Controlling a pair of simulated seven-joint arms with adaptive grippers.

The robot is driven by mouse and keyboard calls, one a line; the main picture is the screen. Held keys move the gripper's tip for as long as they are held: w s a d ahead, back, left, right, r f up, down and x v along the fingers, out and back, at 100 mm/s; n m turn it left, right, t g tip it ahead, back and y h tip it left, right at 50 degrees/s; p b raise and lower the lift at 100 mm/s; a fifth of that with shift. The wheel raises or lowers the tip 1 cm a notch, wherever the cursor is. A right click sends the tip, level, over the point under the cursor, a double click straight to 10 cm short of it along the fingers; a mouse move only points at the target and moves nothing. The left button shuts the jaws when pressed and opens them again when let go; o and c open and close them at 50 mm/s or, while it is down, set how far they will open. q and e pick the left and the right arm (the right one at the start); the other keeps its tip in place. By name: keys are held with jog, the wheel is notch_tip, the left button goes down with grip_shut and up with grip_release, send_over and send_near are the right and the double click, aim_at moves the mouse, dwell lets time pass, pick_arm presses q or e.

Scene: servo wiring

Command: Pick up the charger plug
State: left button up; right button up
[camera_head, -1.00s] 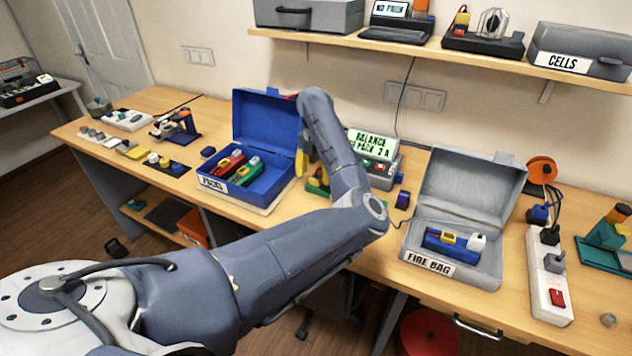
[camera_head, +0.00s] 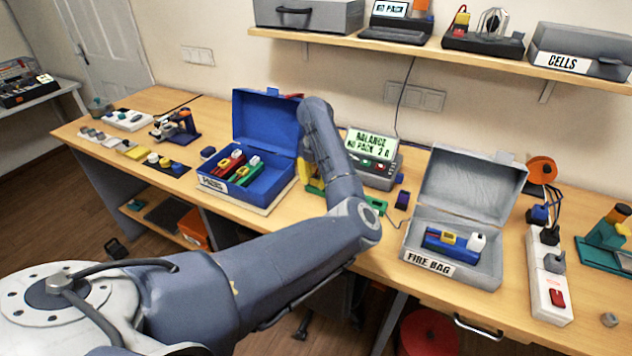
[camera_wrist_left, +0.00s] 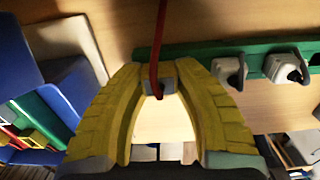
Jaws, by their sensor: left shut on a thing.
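My left gripper (camera_wrist_left: 158,75) shows in the left wrist view with yellow ribbed fingers closed at the tips on a small grey plug (camera_wrist_left: 154,88). A red lead runs up from this plug, which I take to be the charger plug. In the head view my left arm hides most of the gripper; yellow finger parts (camera_head: 302,168) show just right of the blue box. The grey charger (camera_head: 384,172) with a lit screen stands behind the arm. A green strip with grey sockets or plugs (camera_wrist_left: 250,50) is beside the fingers in the wrist view. My right gripper is not in view.
The open blue box (camera_head: 262,193) with packs is left of the arm. The open grey fire bag box (camera_head: 488,268) with a blue pack is right. A white power strip (camera_head: 540,300) with plugs is at the far right. A shelf (camera_head: 400,45) overhangs the back.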

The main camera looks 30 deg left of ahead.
aim_at(316, 177)
pick_arm(q)
jog(key=shift+c, duration=1.1)
jog(key=shift+r, duration=0.2)
notch_tip(316, 177, up, 20)
jog(key=shift+f, duration=0.2)
